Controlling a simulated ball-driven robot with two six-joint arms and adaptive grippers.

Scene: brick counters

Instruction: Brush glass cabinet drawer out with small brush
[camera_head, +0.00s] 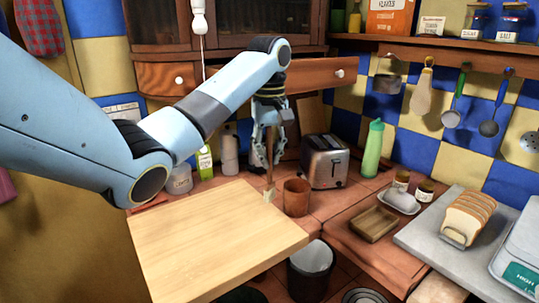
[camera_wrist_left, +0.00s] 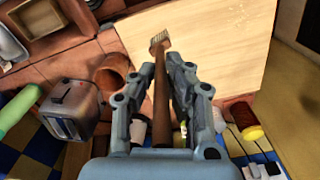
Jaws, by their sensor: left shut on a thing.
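My left gripper (camera_head: 268,140) is shut on the small brush (camera_head: 269,178), which has a brown wooden handle and pale bristles. The brush hangs nearly upright, bristles down, by the far right edge of a pale wooden board; I cannot tell whether they touch it. In the left wrist view the brush (camera_wrist_left: 161,90) runs between both fingers. The glass cabinet (camera_head: 245,22) stands at the back, above the counter. Its left drawer (camera_head: 155,78) and right drawer (camera_head: 312,74) have white knobs. My arm hides part of the drawer row, and the drawer insides do not show. My right gripper is out of view.
The pale board (camera_head: 205,245) fills the near middle. A brown cup (camera_head: 297,197), a toaster (camera_head: 325,160) and a green bottle (camera_head: 373,150) stand close to the brush. A wooden tray (camera_head: 374,224) and toast rack (camera_head: 467,218) are to the right. A dark bin (camera_head: 310,268) is below.

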